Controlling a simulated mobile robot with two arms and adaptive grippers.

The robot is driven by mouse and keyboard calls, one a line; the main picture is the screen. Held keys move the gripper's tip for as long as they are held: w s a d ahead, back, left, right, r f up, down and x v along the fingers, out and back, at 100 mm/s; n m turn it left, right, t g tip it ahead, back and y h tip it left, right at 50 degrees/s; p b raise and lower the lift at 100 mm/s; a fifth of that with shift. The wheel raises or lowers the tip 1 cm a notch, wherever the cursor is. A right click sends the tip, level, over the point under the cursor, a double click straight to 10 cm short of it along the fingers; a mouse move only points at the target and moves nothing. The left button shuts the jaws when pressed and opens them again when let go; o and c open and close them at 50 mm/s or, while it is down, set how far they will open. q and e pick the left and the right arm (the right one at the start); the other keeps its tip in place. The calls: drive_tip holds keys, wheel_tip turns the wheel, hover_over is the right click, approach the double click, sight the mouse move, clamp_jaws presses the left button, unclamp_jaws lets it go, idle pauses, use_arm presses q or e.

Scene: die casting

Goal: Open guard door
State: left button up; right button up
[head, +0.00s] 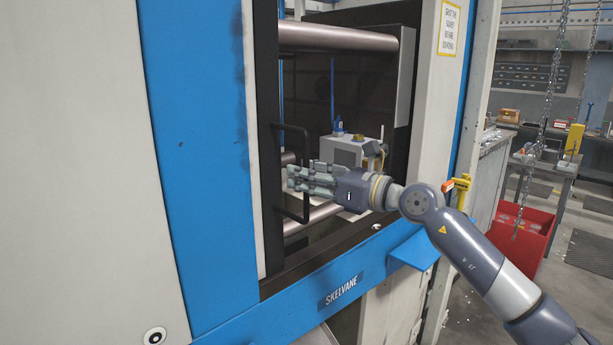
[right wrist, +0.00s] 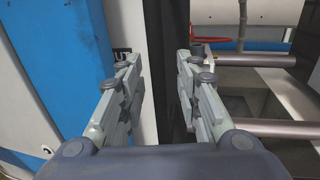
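The guard door (head: 195,130) is a white and blue panel at the left of the head view. A black bar handle (head: 292,127) stands out from its dark right edge. To the right of that edge, an opening shows the machine interior. My right gripper (head: 292,178) is at the handle's mid-height, its fingers overlapping the upright bar. In the right wrist view, its fingers (right wrist: 158,85) are apart, with a white strip and a dark strip showing behind the gap. I cannot make out the handle between them or tell whether they touch it. My left gripper is out of view.
Thick metal bars (head: 335,38) cross the machine interior. A blue ledge (head: 415,250) juts out below my right forearm. A white post (head: 428,110) with a yellow sign bounds the opening on the right. A red bin (head: 522,232) and hanging chains are farther right.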

drive_tip(key=v, duration=1.2)
